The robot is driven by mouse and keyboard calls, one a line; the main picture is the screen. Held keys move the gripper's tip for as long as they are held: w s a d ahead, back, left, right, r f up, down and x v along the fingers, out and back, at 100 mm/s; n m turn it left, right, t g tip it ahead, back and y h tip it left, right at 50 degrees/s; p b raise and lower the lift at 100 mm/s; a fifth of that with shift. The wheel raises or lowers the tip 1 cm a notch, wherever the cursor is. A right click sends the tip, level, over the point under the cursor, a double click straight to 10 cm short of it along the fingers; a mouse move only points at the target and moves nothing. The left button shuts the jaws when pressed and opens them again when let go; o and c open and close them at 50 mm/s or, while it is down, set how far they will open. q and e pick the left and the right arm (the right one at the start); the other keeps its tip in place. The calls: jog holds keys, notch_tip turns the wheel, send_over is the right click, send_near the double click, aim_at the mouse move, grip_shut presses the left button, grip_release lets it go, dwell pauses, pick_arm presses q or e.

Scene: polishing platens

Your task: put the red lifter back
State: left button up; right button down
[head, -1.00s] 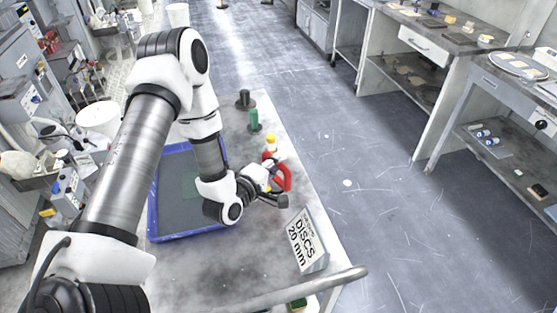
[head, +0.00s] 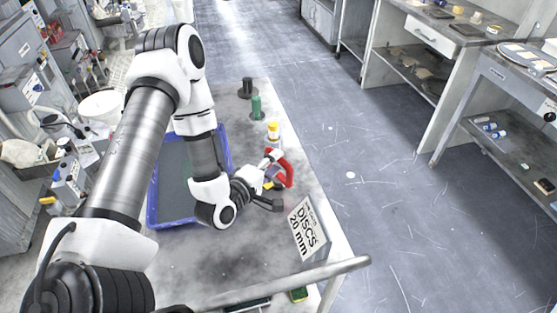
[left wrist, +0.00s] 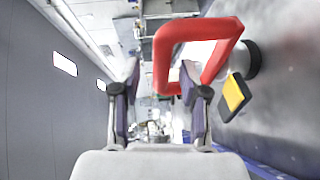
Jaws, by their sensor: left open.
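The red lifter (head: 288,170) is at the right edge of the grey table, beside the tip of my left arm. In the left wrist view its red loop handle (left wrist: 163,55) is large, ahead of the fingers and overlapping the right one. A dark round part shows behind the handle, against the table surface. My left gripper (head: 272,180) is open; its two fingers (left wrist: 160,95) show apart in the left wrist view. Whether the handle lies partly between them or only beyond them, I cannot tell. My right gripper is not in view.
A blue-rimmed tray (head: 155,200) lies left of the gripper, partly hidden by my arm. A yellow-topped bottle (head: 273,131), a green bottle (head: 257,107) and a dark one (head: 246,88) stand behind. A "DISCS 20 mm" sign (head: 308,228) stands in front. A yellow-and-black piece (left wrist: 235,95) is near the right finger.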

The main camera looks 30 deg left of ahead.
pick_arm(q)
jog(key=s+r+p, duration=0.1)
jog(key=s+p, duration=0.2)
jog(key=s, duration=0.6)
jog(key=shift+s+r, duration=0.25)
jog(key=shift+r, duration=0.1)
jog(key=shift+a, duration=0.1)
